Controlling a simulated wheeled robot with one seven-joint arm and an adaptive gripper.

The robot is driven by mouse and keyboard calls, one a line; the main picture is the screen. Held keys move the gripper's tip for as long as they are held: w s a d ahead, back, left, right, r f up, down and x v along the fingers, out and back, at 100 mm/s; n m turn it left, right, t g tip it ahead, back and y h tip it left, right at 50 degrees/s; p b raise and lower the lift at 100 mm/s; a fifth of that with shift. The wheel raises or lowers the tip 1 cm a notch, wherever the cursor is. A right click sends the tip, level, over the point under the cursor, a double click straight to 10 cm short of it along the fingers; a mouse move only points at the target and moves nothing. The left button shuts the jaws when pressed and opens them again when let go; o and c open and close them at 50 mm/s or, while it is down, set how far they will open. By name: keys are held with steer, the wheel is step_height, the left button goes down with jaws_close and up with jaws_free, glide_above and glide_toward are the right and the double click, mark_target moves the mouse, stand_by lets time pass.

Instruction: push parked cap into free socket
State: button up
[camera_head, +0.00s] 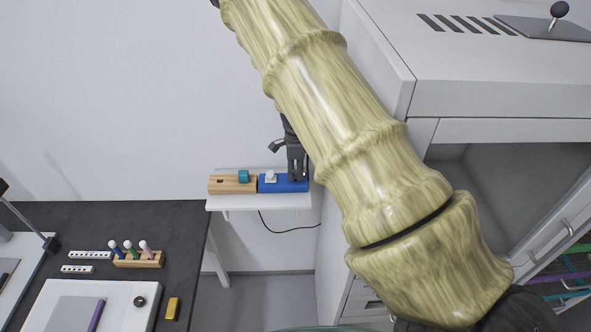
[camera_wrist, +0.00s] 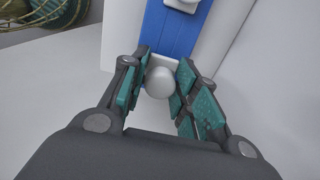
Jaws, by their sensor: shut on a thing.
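My gripper (camera_head: 297,176) is over the right end of a blue block (camera_head: 268,187) on a small white shelf. In the wrist view my gripper (camera_wrist: 161,72) is shut on a pale rounded cap (camera_wrist: 160,84), at the near end of the blue block (camera_wrist: 181,38). I cannot tell whether this cap is seated or clear of the block. A white piece (camera_head: 270,176) stands on the block's left part and shows at the wrist view's top edge (camera_wrist: 183,4). Left of it is a wooden block (camera_head: 228,188) with a teal piece (camera_head: 243,176) on top and a dark mark, perhaps an opening, at its left.
The white shelf (camera_head: 257,202) is narrow, with a wall behind it and a white cabinet (camera_head: 465,130) to the right. A dark table (camera_head: 180,220) at lower left holds a wooden rack (camera_head: 138,260) with several coloured tubes. My arm hides the middle of the head view.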

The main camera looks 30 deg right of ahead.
steer(key=shift+f+b, duration=0.4)
steer(key=shift+f, duration=0.55)
stand_by(0.8)
steer(key=o, duration=1.4)
steer(key=shift+r, duration=0.1)
steer(key=shift+r+p, duration=0.6)
steer(key=shift+r, duration=3.35)
steer(key=shift+f, duration=0.1)
